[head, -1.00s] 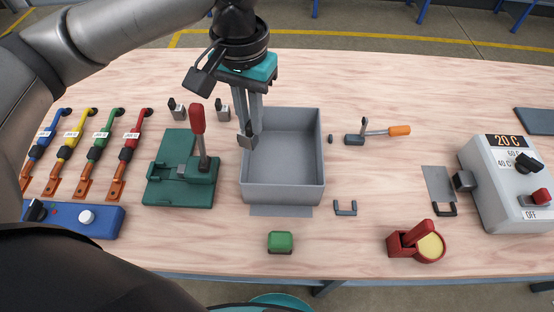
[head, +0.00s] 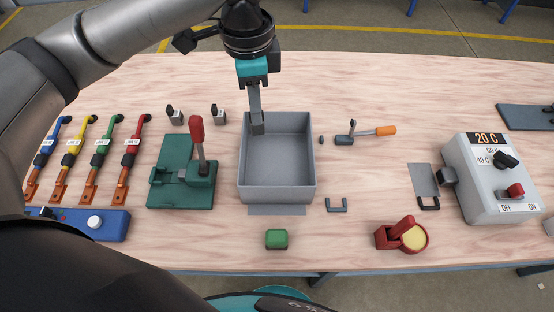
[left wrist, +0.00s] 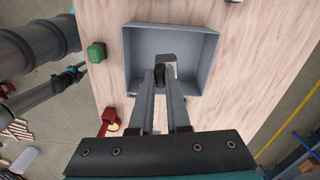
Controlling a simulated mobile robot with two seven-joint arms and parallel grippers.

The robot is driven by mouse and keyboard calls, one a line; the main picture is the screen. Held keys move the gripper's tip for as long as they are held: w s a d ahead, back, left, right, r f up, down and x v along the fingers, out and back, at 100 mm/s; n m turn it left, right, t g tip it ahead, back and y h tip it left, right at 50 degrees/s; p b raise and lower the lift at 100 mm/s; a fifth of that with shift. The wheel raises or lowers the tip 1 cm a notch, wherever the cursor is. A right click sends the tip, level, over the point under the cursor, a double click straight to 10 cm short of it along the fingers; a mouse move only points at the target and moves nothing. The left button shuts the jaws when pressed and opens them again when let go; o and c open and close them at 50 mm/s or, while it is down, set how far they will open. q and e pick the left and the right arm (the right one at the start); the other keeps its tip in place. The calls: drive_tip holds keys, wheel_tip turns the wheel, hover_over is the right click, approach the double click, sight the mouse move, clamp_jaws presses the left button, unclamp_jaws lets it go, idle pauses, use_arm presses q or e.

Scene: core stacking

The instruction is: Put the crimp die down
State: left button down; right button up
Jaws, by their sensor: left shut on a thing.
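My left gripper (head: 256,118) points down at the back left part of the grey bin (head: 277,196). It is shut on the crimp die (head: 257,128), a small grey block with a dark part. In the left wrist view the die (left wrist: 168,60) sits at the tips of the long fingers, over the bin (left wrist: 128,45). I cannot tell whether the die touches the bin's wall or floor. Two similar small blocks stand on the table, one at the left (head: 174,116) and one nearer the bin (head: 219,115). My right gripper is not in view.
A green press with a red lever (head: 182,185) stands left of the bin. An orange-handled clamp (head: 366,133) lies right of the bin. A control box (head: 490,180) stands far right.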

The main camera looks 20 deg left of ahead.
use_arm(q)
drive_tip(key=m, duration=0.2)
drive_tip(key=r+m+p, duration=0.1)
drive_tip(key=w+m+p, duration=0.1)
drive_tip(key=m, duration=0.1)
drive_tip(key=shift+d+r+m, duration=0.3)
drive_tip(key=shift+r, duration=0.05)
drive_tip(key=r+m+p, duration=0.1)
drive_tip(key=m+p, duration=0.1)
drive_tip(key=m, duration=0.3)
drive_tip(key=m+p, duration=0.1)
drive_tip(key=m, duration=0.8)
hover_over(273, 165)
wheel_tip(273, 165, down, 18)
drive_tip(key=shift+r, duration=0.1)
drive_tip(key=shift+f, duration=0.2)
drive_tip(key=c, duration=0.9)
unclamp_jaws()
wheel_tip(273, 165, up, 12)
drive_tip(key=p, duration=0.1)
drive_tip(key=shift+r+p, duration=0.2)
drive_tip(key=shift+p, duration=0.15)
